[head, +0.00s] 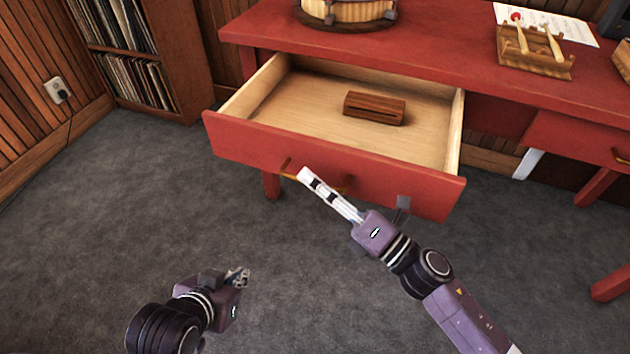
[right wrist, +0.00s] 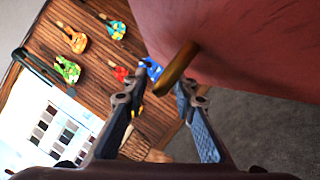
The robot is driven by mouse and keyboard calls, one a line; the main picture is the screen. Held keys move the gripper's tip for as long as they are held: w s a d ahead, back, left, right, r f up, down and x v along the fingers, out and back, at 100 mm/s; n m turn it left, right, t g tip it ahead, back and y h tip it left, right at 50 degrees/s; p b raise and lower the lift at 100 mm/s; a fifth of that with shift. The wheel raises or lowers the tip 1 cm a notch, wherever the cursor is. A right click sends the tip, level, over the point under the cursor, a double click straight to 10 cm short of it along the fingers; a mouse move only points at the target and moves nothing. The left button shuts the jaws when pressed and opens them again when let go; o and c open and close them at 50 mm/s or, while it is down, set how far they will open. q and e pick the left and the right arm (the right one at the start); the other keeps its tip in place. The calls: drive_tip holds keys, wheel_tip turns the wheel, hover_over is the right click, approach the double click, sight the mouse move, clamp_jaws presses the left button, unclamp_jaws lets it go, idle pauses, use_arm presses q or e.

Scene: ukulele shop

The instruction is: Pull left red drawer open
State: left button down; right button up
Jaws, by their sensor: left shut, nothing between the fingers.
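The left red drawer (head: 330,165) is pulled out from the red desk, its pale wooden inside showing. A brown slotted wooden block (head: 375,108) lies in it. A brass handle (head: 287,166) is on the drawer front and also shows in the right wrist view (right wrist: 178,66). My right gripper (head: 305,175) is at the handle; in the right wrist view its fingers (right wrist: 160,85) stand apart with the handle's end between or just beyond the tips. Contact is unclear. My left gripper (head: 243,274) is shut and empty, low over the carpet, away from the drawer.
The red desk top (head: 430,45) holds a round wooden object (head: 345,12) and a wooden stand (head: 535,55). A second red drawer (head: 580,140) is at the right. A record shelf (head: 135,50) stands at the left. Grey carpet (head: 130,200) is clear in front.

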drive_tip(key=v, duration=1.2)
drive_tip(key=shift+f, duration=0.1)
idle(0.4)
